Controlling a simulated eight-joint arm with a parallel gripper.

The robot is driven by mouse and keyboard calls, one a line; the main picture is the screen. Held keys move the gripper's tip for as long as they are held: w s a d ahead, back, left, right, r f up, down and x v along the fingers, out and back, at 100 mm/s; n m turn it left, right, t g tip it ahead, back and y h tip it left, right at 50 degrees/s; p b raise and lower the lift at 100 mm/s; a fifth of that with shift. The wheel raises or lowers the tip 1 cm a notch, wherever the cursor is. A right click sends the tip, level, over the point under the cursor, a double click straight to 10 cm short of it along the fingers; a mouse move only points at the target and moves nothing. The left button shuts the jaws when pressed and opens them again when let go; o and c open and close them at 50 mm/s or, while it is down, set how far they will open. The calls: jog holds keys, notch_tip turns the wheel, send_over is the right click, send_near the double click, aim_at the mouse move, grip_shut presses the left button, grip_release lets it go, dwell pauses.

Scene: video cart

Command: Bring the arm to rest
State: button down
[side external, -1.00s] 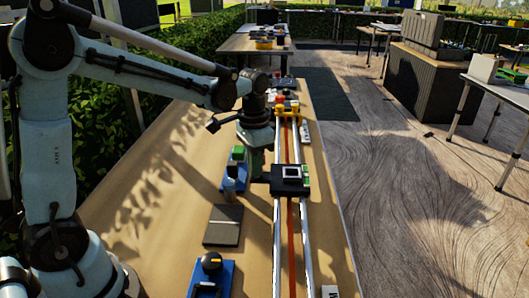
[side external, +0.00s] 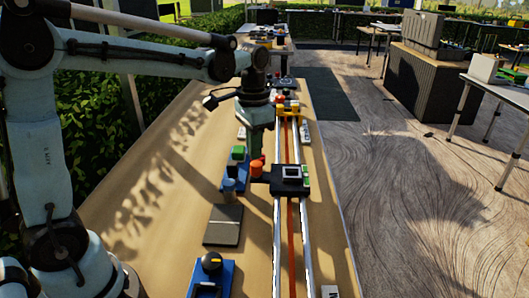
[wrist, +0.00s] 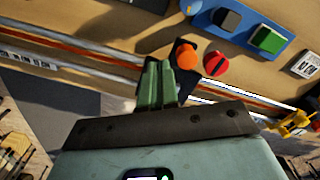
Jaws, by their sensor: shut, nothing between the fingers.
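My gripper (side external: 258,150) points down above the tan table, left of the rail track. Its green fingers (wrist: 157,85) are together and empty in the wrist view. In the side view the fingertips appear just behind an orange knob (side external: 257,168); I cannot tell the exact gap. The knob sits on the left arm of a black carriage (side external: 287,181) on the rails. In the wrist view the orange knob (wrist: 187,57) shows right of the fingers, beside a red knob (wrist: 216,64), and the fingers hide part of the dark carriage.
Two pale rails (side external: 307,230) run lengthwise along the table. A blue panel (wrist: 236,18) carries a black and a green block. A yellow piece (side external: 288,109) straddles the far rails. A dark flat pad (side external: 223,225) and a blue base with a black knob (side external: 212,262) are nearer.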

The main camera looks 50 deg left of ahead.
jog(key=shift+s, duration=0.1)
jog(key=s+d+f+n+t, duration=0.1)
jog(key=s+d+n+t, duration=0.1)
jog(key=s+t, duration=0.5)
jog(key=shift+s+d+f+n, duration=0.15)
jog(key=shift+s+d+n, duration=0.3)
jog(key=shift+s, duration=1.25)
